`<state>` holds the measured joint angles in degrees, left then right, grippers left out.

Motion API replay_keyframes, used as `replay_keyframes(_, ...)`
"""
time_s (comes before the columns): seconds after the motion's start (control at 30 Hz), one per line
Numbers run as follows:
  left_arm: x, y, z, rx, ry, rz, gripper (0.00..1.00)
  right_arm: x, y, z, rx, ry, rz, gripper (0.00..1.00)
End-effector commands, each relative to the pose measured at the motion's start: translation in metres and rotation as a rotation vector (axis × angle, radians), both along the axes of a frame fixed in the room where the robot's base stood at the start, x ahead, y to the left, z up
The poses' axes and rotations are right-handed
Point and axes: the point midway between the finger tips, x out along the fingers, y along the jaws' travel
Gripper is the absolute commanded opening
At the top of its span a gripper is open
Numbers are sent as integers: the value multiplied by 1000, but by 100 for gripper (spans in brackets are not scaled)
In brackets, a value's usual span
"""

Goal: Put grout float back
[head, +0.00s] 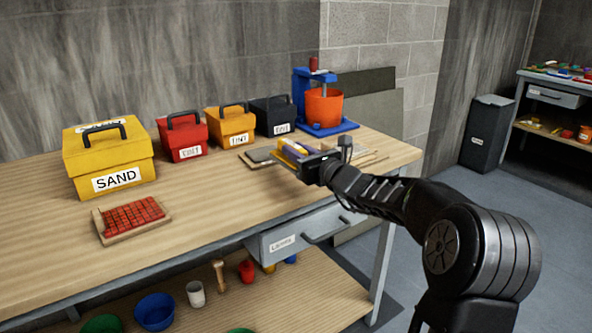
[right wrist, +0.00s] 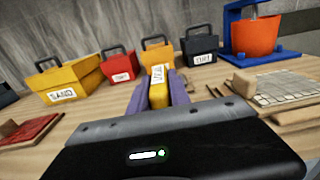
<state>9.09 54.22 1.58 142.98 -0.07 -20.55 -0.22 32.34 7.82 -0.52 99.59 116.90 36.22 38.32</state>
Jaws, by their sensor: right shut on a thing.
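My right gripper (head: 297,152) is over the right part of the workbench, and its purple fingers (right wrist: 159,91) show in the right wrist view. They are shut on a yellow block-like thing with a white label (right wrist: 158,92), which also shows in the head view (head: 289,152). I cannot tell for sure that this is the grout float, nor whether it touches the bench. A flat grey piece on a wooden base (head: 260,156) lies just left of the gripper. My left gripper is not in view.
A yellow SAND box (head: 108,157), a red box (head: 182,138), an orange box (head: 230,127) and a dark box (head: 273,117) line the back. A blue stand with an orange bucket (head: 323,107) is behind the gripper. A red tile panel (head: 131,217) lies front left; the bench middle is clear.

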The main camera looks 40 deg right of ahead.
Motion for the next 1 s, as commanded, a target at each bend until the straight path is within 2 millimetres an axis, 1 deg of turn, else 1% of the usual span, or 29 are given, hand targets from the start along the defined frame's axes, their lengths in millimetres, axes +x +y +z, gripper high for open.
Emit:
replay_keyframes(0.07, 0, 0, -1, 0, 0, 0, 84, 0, 0, -1, 0, 0, 0, 0)
replay_keyframes(0.13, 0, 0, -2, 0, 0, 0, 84, 0, 0, -8, 1, 1, 1, 0)
replay_keyframes(0.3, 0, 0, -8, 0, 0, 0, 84, 0, 0, -36, 3, 2, 1, 0)
replay_keyframes(0.4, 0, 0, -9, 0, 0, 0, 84, 0, 0, -48, 2, 1, 0, 0)
replay_keyframes(0.7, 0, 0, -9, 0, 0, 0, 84, 0, 0, -50, 0, -1, 0, 0)
replay_keyframes(0.87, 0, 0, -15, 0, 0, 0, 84, 0, 0, -54, 0, -1, 0, 0)
replay_keyframes(0.9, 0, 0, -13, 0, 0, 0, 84, 0, 0, -53, 0, 0, 0, 27)
replay_keyframes(1.0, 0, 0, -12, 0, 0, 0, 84, 0, 0, -53, 0, 0, 0, 35)
